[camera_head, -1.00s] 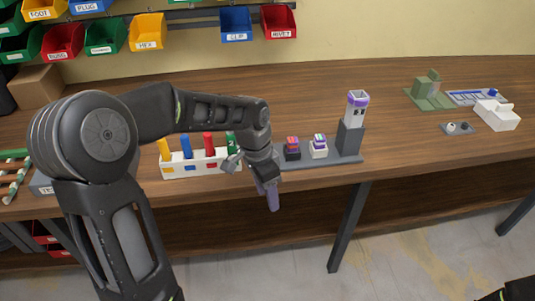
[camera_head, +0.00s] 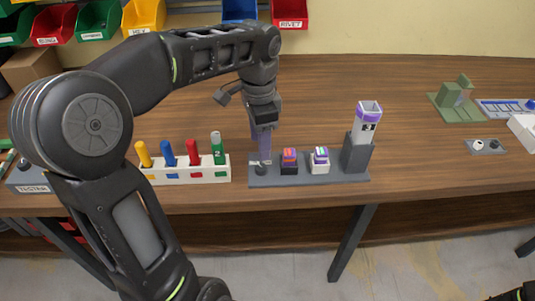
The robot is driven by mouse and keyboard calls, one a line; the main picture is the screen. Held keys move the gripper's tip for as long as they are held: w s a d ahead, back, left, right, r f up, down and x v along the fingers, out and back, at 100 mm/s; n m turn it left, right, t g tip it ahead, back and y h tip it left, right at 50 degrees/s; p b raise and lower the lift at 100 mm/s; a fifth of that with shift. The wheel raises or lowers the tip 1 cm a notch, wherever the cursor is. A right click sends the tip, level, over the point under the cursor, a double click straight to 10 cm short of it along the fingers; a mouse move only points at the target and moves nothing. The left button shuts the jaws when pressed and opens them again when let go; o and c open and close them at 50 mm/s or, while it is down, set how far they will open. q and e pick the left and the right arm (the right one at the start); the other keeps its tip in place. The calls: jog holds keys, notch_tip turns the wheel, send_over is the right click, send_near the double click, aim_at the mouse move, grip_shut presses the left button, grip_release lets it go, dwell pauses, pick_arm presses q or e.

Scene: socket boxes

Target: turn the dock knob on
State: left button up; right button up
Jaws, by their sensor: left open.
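The dock is a grey base (camera_head: 335,181) on the front part of the wooden table. Its knob (camera_head: 261,169) appears at the base's left end, small and partly hidden by my gripper. My left gripper (camera_head: 262,152) points down right over that end, with purplish fingers close above or at the knob. It is open; I cannot tell whether it touches the knob. Two small boxes, one dark-based (camera_head: 289,162) and one white-based (camera_head: 319,161), sit on the dock to the right. A white tower with a purple top (camera_head: 368,122) stands at its right end.
A white rack (camera_head: 190,176) with yellow, blue, red and green sticks stands just left of the dock. A grey tester box (camera_head: 32,180) is farther left, partly behind my arm. Green (camera_head: 455,100) and white blocks lie at the right. Colored bins hang at the back.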

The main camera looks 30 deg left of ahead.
aim_at(260, 167)
pick_arm(q)
jog(key=shift+s, duration=0.25)
jog(key=shift+w+f, duration=0.1)
jog(key=shift+f, duration=3.8)
grip_shut()
